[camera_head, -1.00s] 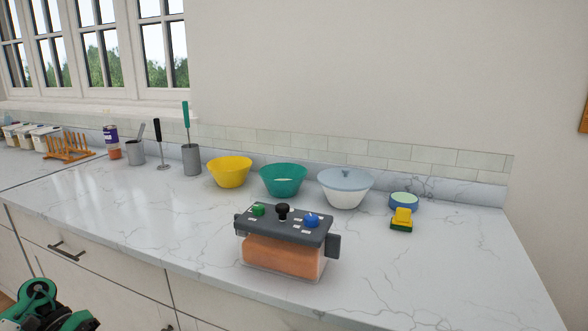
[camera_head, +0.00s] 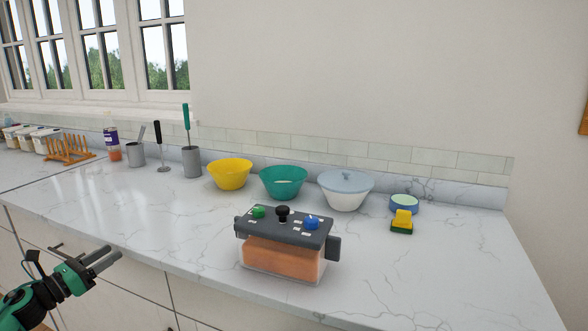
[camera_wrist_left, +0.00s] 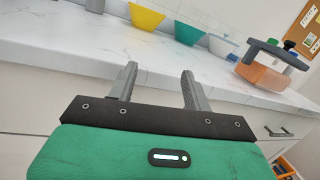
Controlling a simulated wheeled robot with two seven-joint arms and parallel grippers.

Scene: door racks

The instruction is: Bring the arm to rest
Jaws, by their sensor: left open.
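My left gripper (camera_head: 102,259) is at the lower left of the head view, in front of the drawer fronts and the counter's front edge. It is green and black with two grey fingers that stand apart. In the left wrist view the same gripper (camera_wrist_left: 160,85) shows its two fingers spread with nothing between them. Its fingers point toward the counter edge and touch nothing that I can see. My right gripper is not in view.
The marble counter (camera_head: 150,215) holds an orange-filled container with a dark knobbed lid (camera_head: 283,262). Behind it stand a yellow bowl (camera_head: 229,175), a teal bowl (camera_head: 283,183), a lidded white bowl (camera_head: 345,195) and a sponge (camera_head: 402,222). The counter's left front is clear.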

